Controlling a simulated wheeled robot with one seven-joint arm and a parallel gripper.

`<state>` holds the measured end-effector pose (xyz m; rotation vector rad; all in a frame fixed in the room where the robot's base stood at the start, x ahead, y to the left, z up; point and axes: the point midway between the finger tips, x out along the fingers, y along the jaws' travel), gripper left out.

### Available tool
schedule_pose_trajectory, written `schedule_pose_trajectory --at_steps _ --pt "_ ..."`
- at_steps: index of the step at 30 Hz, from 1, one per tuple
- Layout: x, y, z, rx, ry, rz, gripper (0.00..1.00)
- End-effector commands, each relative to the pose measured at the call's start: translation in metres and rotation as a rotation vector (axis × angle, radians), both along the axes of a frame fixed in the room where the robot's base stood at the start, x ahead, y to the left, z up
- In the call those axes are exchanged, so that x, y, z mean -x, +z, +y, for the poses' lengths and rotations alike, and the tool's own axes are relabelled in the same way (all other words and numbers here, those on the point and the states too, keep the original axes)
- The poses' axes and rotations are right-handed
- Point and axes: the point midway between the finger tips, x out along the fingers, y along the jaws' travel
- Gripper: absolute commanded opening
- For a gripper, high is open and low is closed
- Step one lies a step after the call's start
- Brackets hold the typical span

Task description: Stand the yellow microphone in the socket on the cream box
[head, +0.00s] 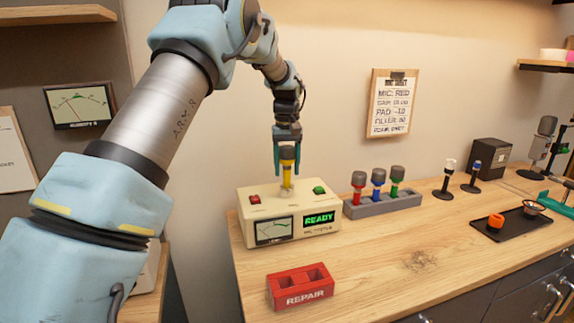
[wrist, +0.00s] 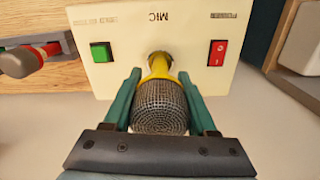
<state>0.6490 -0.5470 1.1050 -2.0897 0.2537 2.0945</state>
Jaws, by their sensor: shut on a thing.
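The yellow microphone (head: 287,154) is upright above the top of the cream box (head: 270,211). My gripper (head: 287,168) points down and is shut on it. In the wrist view my gripper's fingers (wrist: 161,78) lie on either side of the microphone (wrist: 160,106), with its grey mesh head toward the camera and its yellow body beyond. Its lower end meets the top of the cream box (wrist: 125,75) near the "MIC" label. The socket is hidden behind the microphone, and I cannot tell whether the lower end is inside it.
A grey rack (head: 384,206) with red, blue and green microphones stands right of the box. A red REPAIR block (head: 300,288) with two holes sits in front. A black tray (head: 508,231) lies farther right. The middle of the wooden counter (head: 400,262) is clear.

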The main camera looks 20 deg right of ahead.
Motion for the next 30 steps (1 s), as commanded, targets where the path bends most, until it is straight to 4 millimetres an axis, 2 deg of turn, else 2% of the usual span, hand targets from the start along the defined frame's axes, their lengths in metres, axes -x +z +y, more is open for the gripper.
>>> schedule_pose_trajectory --at_steps 10,11,19,20,30 --pt "-0.0021 -0.0001 -0.0004 0.004 0.001 -0.006 0.00" --pt "-0.0021 -0.0001 -0.0004 0.004 0.001 -0.006 0.60" --pt "-0.0013 -0.0004 -0.0002 0.002 0.001 -0.004 0.90" --pt "-0.0012 -0.0005 -0.0003 0.002 0.001 -0.004 0.92" --pt "-0.0013 0.0038 -0.0006 0.003 0.000 -0.003 0.92"
